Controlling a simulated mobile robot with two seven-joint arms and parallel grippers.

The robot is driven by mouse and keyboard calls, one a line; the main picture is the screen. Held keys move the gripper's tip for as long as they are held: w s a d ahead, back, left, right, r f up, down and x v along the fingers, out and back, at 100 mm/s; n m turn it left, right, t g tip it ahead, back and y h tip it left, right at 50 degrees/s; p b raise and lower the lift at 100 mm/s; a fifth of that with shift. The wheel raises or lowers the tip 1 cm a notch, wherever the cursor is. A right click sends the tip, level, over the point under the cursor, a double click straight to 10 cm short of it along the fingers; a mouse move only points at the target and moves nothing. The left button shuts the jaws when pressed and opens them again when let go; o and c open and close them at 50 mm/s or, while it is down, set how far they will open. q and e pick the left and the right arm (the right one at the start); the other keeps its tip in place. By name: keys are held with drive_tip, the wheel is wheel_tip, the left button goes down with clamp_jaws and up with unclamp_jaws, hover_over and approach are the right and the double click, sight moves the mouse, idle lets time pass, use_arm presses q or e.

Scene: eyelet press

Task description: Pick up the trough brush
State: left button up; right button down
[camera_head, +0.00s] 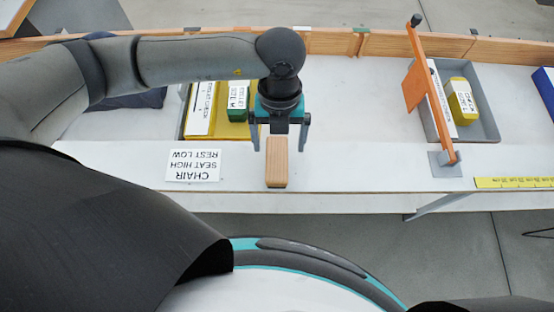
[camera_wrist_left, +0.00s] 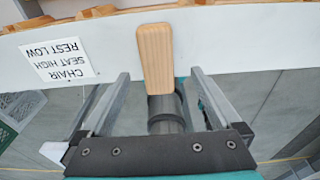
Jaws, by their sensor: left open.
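A light wooden block (camera_head: 277,172), which I take to be the trough brush, lies on the white bench near its front edge. Any bristles are hidden. My left gripper (camera_head: 279,146) points down over it, open, with one finger on each side. In the left wrist view the wooden block (camera_wrist_left: 155,55) shows between and beyond the open fingertips of the left gripper (camera_wrist_left: 160,74), with nothing held. I cannot tell the exact height gap between fingers and block. My right gripper is out of view.
A white label card (camera_head: 193,166) lies left of the block. A yellow tray (camera_head: 233,131) with a green box (camera_head: 238,112) stands behind it. An orange lever stand (camera_head: 432,100) and a grey tray (camera_head: 487,130) are at the right. The bench between is clear.

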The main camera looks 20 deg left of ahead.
sight(277, 157)
use_arm(q)
drive_tip(key=shift+s+f, duration=0.2)
drive_tip(key=shift+f, duration=0.8)
drive_tip(key=shift+s+f, duration=0.15)
drive_tip(key=shift+f, duration=0.8)
drive_tip(key=shift+s+f, duration=0.2)
drive_tip(key=shift+f, duration=0.8)
drive_tip(key=shift+c, duration=0.4)
clamp_jaws()
drive_tip(key=shift+r, duration=0.1)
wheel_tip(277, 157, up, 20)
drive_tip(key=p, duration=0.2)
